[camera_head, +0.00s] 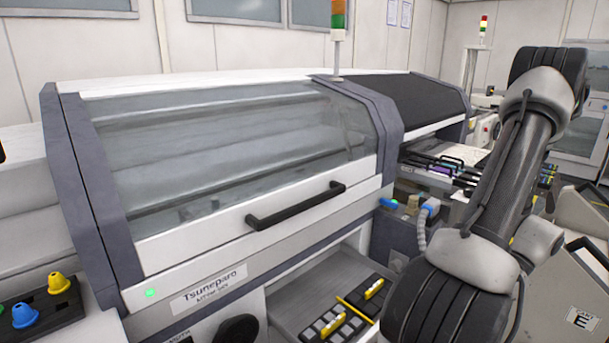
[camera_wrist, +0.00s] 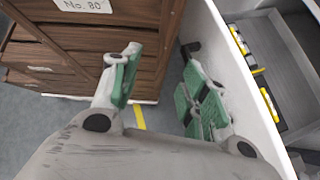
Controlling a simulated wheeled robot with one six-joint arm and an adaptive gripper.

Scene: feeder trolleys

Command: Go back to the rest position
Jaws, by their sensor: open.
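My gripper (camera_wrist: 158,97) shows in the wrist view with its green-padded fingers spread apart. Nothing is between the fingers; grey floor and a yellow floor line show behind them. A brown wooden drawer unit (camera_wrist: 90,45) labelled "No. 80" is beyond and left of the fingers. The white side wall of a machine (camera_wrist: 245,75) stands just right of the right finger; I cannot tell whether they touch. In the head view my arm crosses the right side, and my gripper is out of that picture.
In the head view a large machine (camera_head: 210,290) with a closed clear cover and black handle (camera_head: 296,205) fills the middle. An open bay (camera_head: 330,290) below holds black and yellow feeder parts. A blue-ended hose (camera_head: 428,208) is near my arm. A cart marked E (camera_head: 583,320) stands at right.

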